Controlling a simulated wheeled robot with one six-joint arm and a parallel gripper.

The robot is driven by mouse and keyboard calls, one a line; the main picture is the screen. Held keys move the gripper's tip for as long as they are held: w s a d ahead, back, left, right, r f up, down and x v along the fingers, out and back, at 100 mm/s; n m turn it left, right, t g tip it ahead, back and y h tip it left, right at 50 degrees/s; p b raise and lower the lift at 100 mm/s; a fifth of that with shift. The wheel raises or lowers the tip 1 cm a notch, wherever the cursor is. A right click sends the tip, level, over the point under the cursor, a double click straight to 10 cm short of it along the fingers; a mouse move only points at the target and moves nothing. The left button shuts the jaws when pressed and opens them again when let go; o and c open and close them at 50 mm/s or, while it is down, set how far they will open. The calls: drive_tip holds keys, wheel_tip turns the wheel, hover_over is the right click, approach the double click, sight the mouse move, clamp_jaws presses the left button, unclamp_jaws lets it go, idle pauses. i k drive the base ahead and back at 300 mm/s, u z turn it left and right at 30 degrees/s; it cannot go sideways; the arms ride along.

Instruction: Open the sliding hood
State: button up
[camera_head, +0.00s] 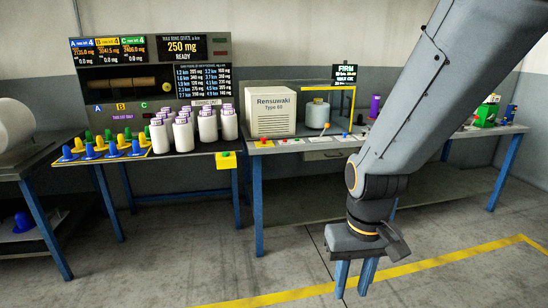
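A cream box-shaped cover (270,113) marked "Rensuwaki Type 60" stands on the middle table. I cannot tell for sure which of these is the sliding hood; no open gap shows in the cream cover. My gripper (352,290) hangs low in front of the table, well apart from both, pointing at the floor. Its two blue fingers are apart with nothing between them. My arm blocks the view of part of the table to the right.
The cream cover's table has a red button (263,139) and a drawer (325,154). The floor (180,255) in front is clear.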

sight(319, 106)
drive_tip(key=i, duration=2)
drive_tip(key=z, duration=1.5)
drive_tip(key=i, duration=1.3)
drive_tip(key=u, duration=1.7)
